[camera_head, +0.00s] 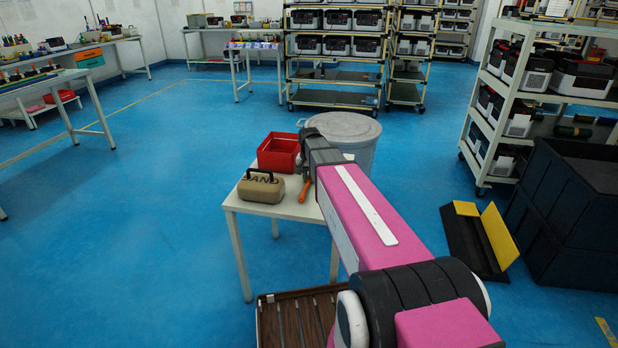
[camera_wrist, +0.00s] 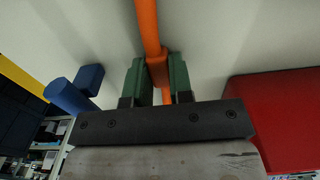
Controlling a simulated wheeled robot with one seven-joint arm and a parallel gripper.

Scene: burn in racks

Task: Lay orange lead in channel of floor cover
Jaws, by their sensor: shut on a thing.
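The orange lead (camera_head: 305,189) is at the small white table, below the end of my arm. In the wrist view the orange lead (camera_wrist: 149,28) runs down between the green fingers of my gripper (camera_wrist: 158,78), which are shut on it. I cannot tell whether it touches the table top. My gripper (camera_head: 306,172) is mostly hidden by my arm in the head view. The floor cover (camera_head: 465,240) lies on the blue floor at the right, black with a yellow flap (camera_head: 499,236) standing up. Its channel is hard to make out.
The white table (camera_head: 250,208) also holds a red bin (camera_head: 279,151) and a tan sandbag (camera_head: 261,188) with a dark handle. A grey round bin (camera_head: 345,128) stands behind. Black crates (camera_head: 570,205) and a shelf rack (camera_head: 507,95) stand at the right. Open floor lies left.

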